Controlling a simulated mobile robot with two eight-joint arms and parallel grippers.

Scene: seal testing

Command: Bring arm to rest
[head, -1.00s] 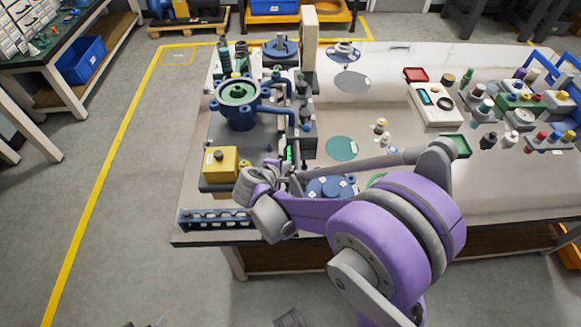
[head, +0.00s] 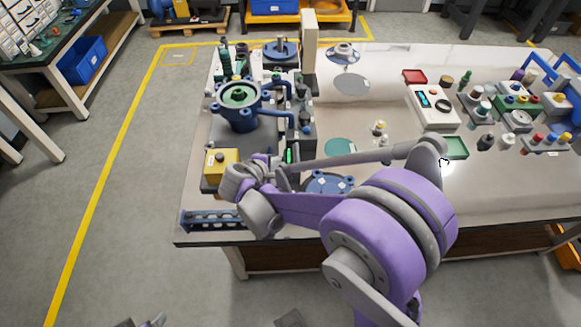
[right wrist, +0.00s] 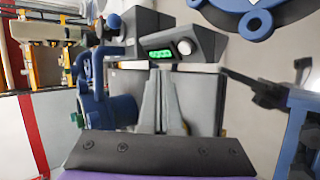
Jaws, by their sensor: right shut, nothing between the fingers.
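My right arm (head: 380,235), purple and grey, reaches from the lower right over the near edge of the bench. Its wrist (head: 245,185) is beside the yellow box at the bench's near left, and hides most of the gripper in the head view. In the right wrist view my right gripper (right wrist: 160,76) is shut and empty, its grey fingers together. They point toward a dark unit with a lit green display (right wrist: 161,54).
A blue pump-like fixture (head: 240,97) stands beyond the yellow box (head: 220,163). A blue round flange (head: 328,184) lies just right of the wrist. A blue rack (head: 208,220) lies at the near left edge. Open bench lies right of the arm (head: 510,190).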

